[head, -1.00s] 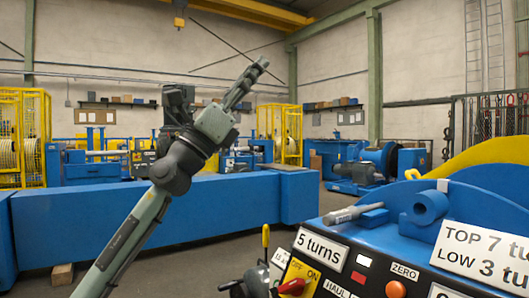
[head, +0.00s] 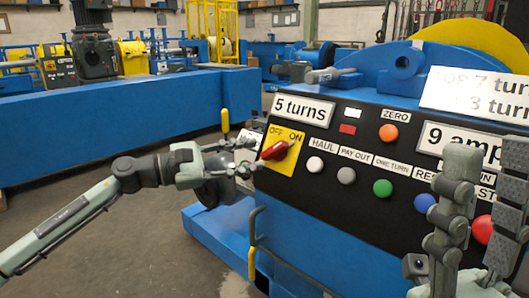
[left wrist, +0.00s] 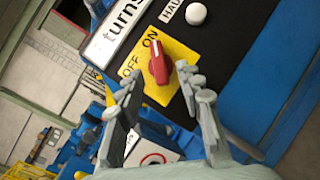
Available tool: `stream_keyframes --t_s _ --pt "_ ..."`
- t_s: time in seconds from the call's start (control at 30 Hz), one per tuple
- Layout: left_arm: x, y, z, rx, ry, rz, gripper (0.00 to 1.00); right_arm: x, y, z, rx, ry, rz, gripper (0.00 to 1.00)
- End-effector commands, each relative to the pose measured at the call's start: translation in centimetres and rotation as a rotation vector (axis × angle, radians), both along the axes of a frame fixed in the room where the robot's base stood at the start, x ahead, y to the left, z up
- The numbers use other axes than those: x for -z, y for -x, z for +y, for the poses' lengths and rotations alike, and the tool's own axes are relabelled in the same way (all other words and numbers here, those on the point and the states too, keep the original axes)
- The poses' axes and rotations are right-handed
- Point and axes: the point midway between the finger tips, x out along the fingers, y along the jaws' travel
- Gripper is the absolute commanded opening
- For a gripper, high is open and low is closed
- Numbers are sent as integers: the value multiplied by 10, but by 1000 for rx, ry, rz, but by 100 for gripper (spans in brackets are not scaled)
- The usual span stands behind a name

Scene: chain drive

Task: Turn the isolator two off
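A red rotary switch (head: 275,150) sits on a yellow plate marked OFF and ON, at the left end of the black control panel (head: 350,190). It also shows in the left wrist view (left wrist: 159,70), where its white mark points near ON. No label reading "isolator two" is legible. My left gripper (head: 250,168) is open just in front of the switch's lower left. In the left wrist view its fingers (left wrist: 160,92) are apart, with the switch beyond and between them; contact cannot be told. My right gripper (head: 487,152) is open and empty in the right foreground, hiding part of the panel.
White, grey, green, blue and red buttons (head: 382,188) line the panel right of the switch. A yellow-tipped lever (head: 225,121) stands left of it, and a yellow handle (head: 252,262) is below. A long blue beam (head: 120,125) lies behind. Floor at left is open.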

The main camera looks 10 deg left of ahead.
Motion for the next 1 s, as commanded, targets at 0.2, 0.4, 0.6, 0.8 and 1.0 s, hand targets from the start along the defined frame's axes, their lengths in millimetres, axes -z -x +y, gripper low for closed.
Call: stream_keyframes --t_s 0.2,0.4,0.6,0.8,1.0 --pt "-1 -18 -29 -2 3 0 36 0 0 0 0 -2 3 40" --pt "0 -24 -41 -2 2 0 36 0 0 -1 -1 -3 3 40" --pt "0 -25 -42 -3 1 0 36 0 0 -1 -1 -4 2 40" --pt "0 -25 -42 -3 1 0 18 0 0 -1 -1 -4 2 40" --pt "0 -25 -42 -3 1 0 0 0 0 -1 -1 -3 3 40"
